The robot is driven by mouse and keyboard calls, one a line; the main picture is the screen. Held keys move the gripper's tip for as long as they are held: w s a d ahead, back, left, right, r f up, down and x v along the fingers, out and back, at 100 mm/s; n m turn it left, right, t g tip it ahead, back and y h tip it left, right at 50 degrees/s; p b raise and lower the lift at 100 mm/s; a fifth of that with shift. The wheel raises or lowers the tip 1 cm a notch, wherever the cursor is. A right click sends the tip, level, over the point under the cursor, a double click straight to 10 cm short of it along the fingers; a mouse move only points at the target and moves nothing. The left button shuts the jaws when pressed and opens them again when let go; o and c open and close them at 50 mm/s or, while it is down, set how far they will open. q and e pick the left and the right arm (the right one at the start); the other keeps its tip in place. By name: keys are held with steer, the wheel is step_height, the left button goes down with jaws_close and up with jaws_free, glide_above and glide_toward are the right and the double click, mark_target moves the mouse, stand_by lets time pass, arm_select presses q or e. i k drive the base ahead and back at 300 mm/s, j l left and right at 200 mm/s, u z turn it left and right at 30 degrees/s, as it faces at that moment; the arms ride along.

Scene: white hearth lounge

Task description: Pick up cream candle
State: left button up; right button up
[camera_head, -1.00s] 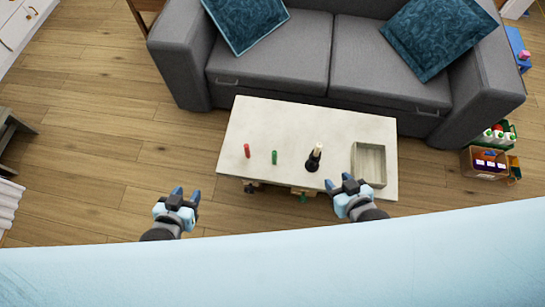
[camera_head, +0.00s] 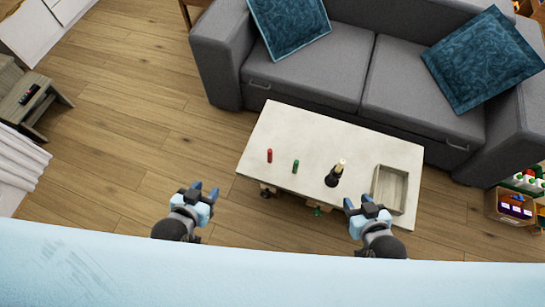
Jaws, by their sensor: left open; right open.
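My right gripper (camera_head: 357,201) is open and empty near the table's front edge, below and right of the black holder and not touching the candle.
A shallow wooden tray (camera_head: 404,208) sits on the table's right end. A grey sofa (camera_head: 315,68) with blue cushions stands behind the table. Small items show under the table's front edge. A box of goods (camera_head: 514,207) is on the floor at right.

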mark_target(339, 165)
steer(key=z, duration=0.75)
